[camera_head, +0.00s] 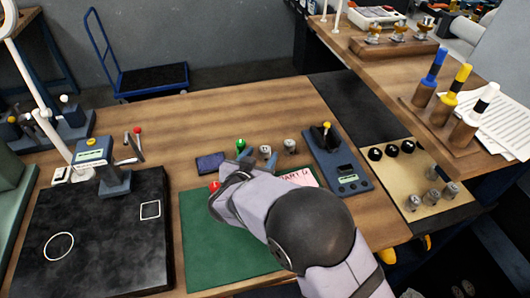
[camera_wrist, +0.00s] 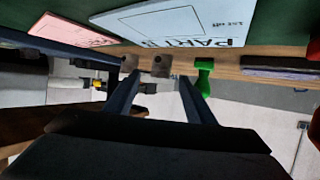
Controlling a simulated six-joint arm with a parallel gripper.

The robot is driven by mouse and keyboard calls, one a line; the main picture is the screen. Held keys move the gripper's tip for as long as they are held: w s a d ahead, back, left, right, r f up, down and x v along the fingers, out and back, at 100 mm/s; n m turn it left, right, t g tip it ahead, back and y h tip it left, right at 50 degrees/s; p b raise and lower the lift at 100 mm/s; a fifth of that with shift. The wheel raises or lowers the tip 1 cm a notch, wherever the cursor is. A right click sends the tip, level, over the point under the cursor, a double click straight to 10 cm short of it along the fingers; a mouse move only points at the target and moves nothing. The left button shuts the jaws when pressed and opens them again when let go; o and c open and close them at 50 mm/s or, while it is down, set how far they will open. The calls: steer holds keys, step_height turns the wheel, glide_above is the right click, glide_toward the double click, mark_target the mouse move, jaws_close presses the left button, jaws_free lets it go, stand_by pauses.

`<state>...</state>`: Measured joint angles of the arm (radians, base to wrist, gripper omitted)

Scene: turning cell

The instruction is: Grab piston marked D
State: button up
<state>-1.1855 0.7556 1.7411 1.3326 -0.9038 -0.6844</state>
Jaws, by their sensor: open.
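Two small grey metal pistons stand on the wooden bench beyond the green mat, a left one (camera_head: 265,151) and a right one (camera_head: 290,146). Both also show in the wrist view, one (camera_wrist: 161,66) between my fingertips in the picture and the other (camera_wrist: 129,62) near a fingertip. Several more pistons (camera_head: 432,197) stand on the tan board at the right. I cannot read a D on any piston. My gripper (camera_head: 258,161) is open and empty, just on the near side of the left piston, its fingers also showing in the wrist view (camera_wrist: 160,80).
A green stamp-like object (camera_head: 240,146) stands left of the pistons, beside a dark blue pad (camera_head: 210,162). A dark gauge stand (camera_head: 337,160) is close on the right. A pink card (camera_head: 302,177) lies on the green mat (camera_head: 200,250); a pale card (camera_wrist: 190,22) shows "PART B".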

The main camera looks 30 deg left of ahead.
mark_target(263, 153)
steer(key=shift+p+x, duration=0.75)
steer(key=shift+x, duration=1.7)
steer(key=shift+s+f, duration=0.1)
steer(key=c, duration=1.2)
